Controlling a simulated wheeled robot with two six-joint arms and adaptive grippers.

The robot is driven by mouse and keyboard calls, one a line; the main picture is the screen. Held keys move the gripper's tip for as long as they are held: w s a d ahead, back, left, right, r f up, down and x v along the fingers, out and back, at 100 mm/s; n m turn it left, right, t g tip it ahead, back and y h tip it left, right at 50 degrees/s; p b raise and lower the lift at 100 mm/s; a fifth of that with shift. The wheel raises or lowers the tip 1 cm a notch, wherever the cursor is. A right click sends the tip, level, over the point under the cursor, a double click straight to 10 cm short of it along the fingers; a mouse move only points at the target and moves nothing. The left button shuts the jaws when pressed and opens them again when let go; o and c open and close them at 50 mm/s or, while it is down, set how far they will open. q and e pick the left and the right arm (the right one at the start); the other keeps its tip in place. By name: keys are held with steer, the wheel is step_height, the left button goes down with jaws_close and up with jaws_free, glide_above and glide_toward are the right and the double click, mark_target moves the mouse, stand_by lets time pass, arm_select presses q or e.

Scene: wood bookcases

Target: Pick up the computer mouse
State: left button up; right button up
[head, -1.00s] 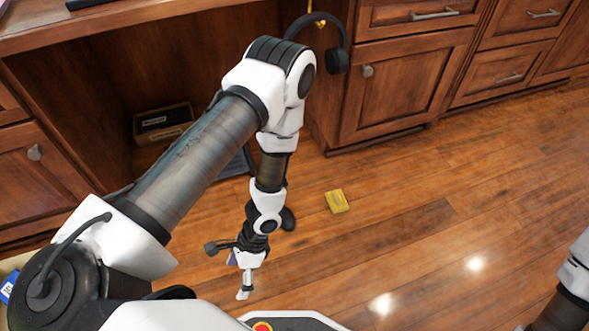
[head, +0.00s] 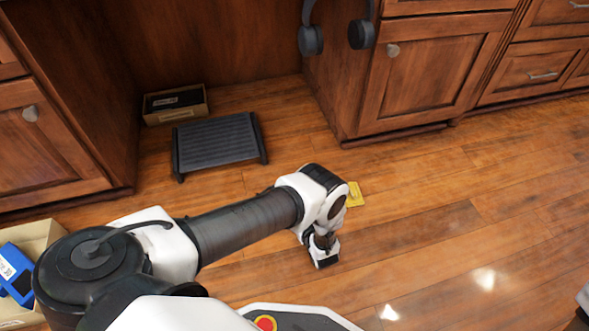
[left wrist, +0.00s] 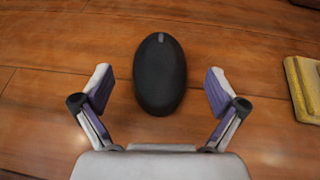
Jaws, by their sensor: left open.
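The computer mouse (left wrist: 160,75) is black and oval and lies on the wood floor in the left wrist view. My left gripper (left wrist: 159,82) is open, with one finger on each side of the mouse and a gap on both sides. The mouse's near end points toward the palm. In the head view my left arm reaches down to the floor; its links hide the mouse and the fingers there. My right gripper is not in view.
A yellow block (head: 355,195) lies on the floor right of the mouse, also in the left wrist view (left wrist: 303,88). A dark footrest (head: 216,140) and a small box (head: 176,116) stand under the desk. Another box (head: 38,240) is at left. Open floor lies to the right.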

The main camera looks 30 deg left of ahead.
arm_select(q)
steer(key=x, duration=0.1)
steer(key=b+x, duration=0.1)
steer(key=x, duration=0.1)
steer(key=shift+f, duration=0.35)
steer(key=shift+a+r, duration=0.15)
steer(key=c, duration=1.3)
steer(key=shift+o, duration=0.2)
steer(key=shift+r, duration=0.1)
